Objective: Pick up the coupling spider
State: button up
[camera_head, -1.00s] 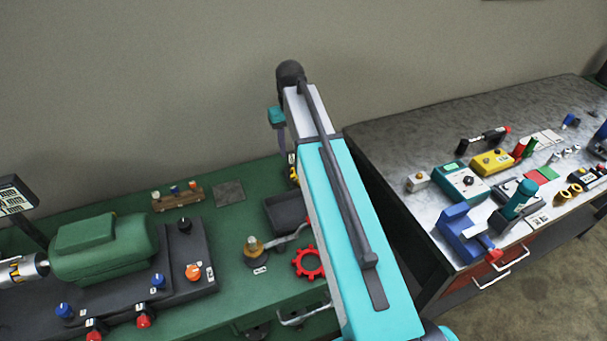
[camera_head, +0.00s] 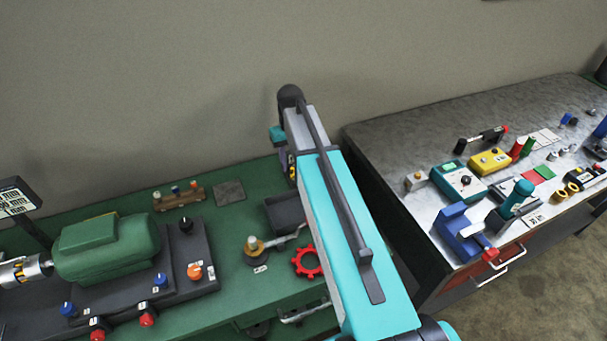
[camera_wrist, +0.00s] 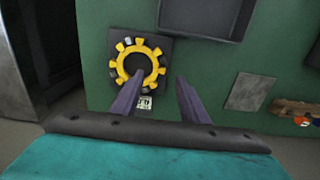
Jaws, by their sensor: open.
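The coupling spider appears to be the yellow lobed ring with dark gaps (camera_wrist: 157,68), lying on a dark square pad with a small label in the wrist view. In the head view only a sliver of yellow shows beside my arm. My gripper (camera_wrist: 159,76) is open and empty. Its left fingertip overlaps the ring's central hole in the picture and its right fingertip is just right of the ring, so the ring's right side appears between them. I cannot tell the height of the fingers above it.
The ring is on the green bench (camera_head: 240,285), near a dark tray (camera_head: 284,210) and a grey plate (camera_head: 229,193). A red toothed ring (camera_head: 297,269) and a brass-topped knob (camera_head: 254,245) lie closer in. A green motor (camera_head: 105,247) stands left. A grey workbench (camera_head: 390,137) is at right.

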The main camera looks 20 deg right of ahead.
aim_at(293, 175)
jog(key=shift+f, duration=0.1)
jog(key=shift+f+p, duration=1.25)
jog(key=shift+f, duration=1.25)
grip_shut()
